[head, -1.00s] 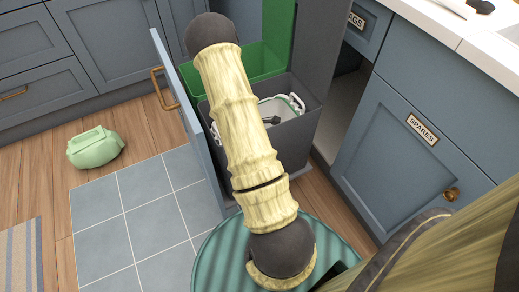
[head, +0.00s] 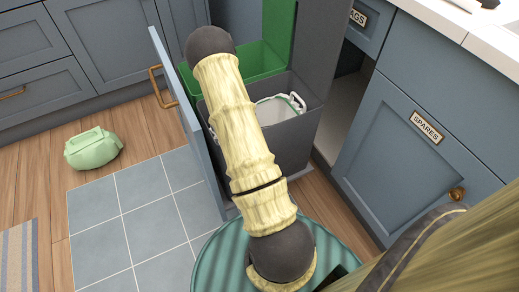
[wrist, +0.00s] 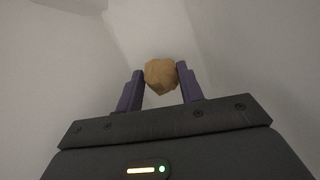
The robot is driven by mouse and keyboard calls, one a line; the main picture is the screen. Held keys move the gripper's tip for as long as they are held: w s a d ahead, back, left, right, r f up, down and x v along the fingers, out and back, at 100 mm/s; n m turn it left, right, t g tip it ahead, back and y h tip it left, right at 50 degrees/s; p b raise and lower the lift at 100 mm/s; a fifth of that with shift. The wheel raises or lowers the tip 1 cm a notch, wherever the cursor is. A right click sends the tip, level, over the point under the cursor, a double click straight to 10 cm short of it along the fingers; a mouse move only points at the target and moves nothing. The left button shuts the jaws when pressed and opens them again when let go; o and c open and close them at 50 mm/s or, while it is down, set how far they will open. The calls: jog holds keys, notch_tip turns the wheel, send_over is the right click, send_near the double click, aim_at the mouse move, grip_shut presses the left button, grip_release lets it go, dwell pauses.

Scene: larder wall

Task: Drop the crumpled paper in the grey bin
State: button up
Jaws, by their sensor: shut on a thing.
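The crumpled paper (wrist: 161,78) is a small tan ball in the wrist view. My gripper (wrist: 160,70) is shut on it, with one dark finger on each side. Pale, smooth walls surround the paper and fingers in the wrist view and look like the inside of a bin liner. In the head view the grey bin (head: 290,148) stands in the pulled-out unit, with a white liner (head: 272,110) inside. My arm covers part of the bin, and my gripper and the paper are hidden there.
A green bin (head: 255,60) stands behind the grey one, its green lid raised. The unit's blue front (head: 186,115) is pulled out at left. A pale green bag (head: 93,149) lies on the floor. The "SPARES" cupboard (head: 400,150) is at right.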

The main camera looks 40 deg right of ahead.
jog(key=shift+f, duration=0.2)
jog(key=o, duration=1.2)
jog(key=shift+r, duration=0.1)
jog(key=p+v, duration=0.6)
jog(key=v, duration=0.7)
jog(key=shift+s, duration=0.1)
jog(key=shift+r+p, duration=0.1)
jog(key=shift+p, duration=0.2)
notch_tip(320, 180, up, 22)
jog(key=p, duration=2.1)
jog(key=shift+p, duration=0.4)
